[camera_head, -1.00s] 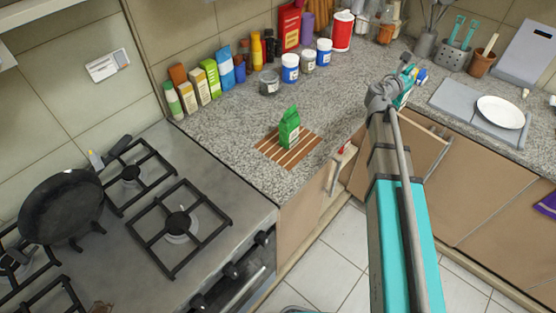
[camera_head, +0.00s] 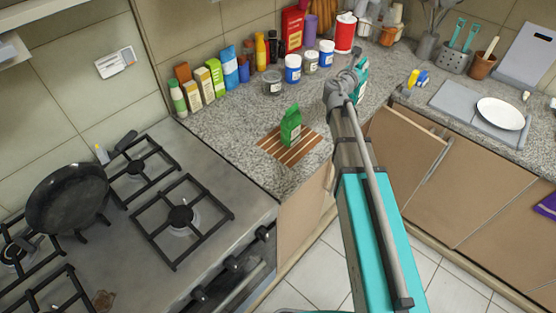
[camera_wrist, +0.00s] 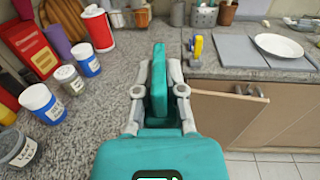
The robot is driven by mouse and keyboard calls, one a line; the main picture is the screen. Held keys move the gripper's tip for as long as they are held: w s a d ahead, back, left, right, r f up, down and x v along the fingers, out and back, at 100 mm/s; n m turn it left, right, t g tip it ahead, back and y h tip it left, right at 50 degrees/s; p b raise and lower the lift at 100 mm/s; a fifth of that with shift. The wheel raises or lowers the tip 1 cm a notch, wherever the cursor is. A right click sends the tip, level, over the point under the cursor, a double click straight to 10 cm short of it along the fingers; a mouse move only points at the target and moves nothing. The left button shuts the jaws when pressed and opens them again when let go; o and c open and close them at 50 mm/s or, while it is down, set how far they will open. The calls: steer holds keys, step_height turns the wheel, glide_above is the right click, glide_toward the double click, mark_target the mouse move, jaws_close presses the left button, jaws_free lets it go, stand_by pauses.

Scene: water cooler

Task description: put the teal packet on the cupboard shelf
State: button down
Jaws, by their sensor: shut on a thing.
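The teal packet (camera_wrist: 159,85) is upright between the two fingers of my gripper (camera_wrist: 158,72) in the wrist view. My gripper is shut on it and holds it at the counter's inner corner. In the head view, part of the packet (camera_head: 361,78) shows beside my wrist, and my arm hides the fingers. A cupboard door (camera_head: 408,140) below the counter stands ajar; it also shows in the wrist view (camera_wrist: 228,112). The inside of that cupboard is hidden. A pale shelf-like edge (camera_head: 14,46) shows at the top left; I cannot tell whether it is the cupboard shelf.
A green carton (camera_head: 290,126) stands on a striped wooden board (camera_head: 302,151). Several jars and boxes line the wall. A white plate (camera_head: 500,113) lies on a grey board at the right. A pan (camera_head: 66,200) sits on the hob at the left.

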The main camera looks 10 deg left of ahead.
steer(key=shift+d, duration=0.1)
stand_by(0.3)
steer(key=w+d+f+n+t+y+b, duration=0.25)
steer(key=d+f+y+b, duration=0.25)
steer(key=d+f+b, duration=1.6)
steer(key=s+a+f+n+g+y+b, duration=0.1)
steer(key=s+a+f+n+y+b, duration=0.1)
steer(key=a+f+n+y+b, duration=0.3)
steer(key=s+a+f+n+g+y+b, duration=0.1)
steer(key=a+f+n+y+b, duration=0.3)
steer(key=a, duration=1.2)
steer(key=shift+s+f+n+g+y+b, duration=0.5)
steer(key=shift+f+y+b, duration=1.7)
steer(key=shift+f+b, duration=1.65)
steer(key=shift+w, duration=0.15)
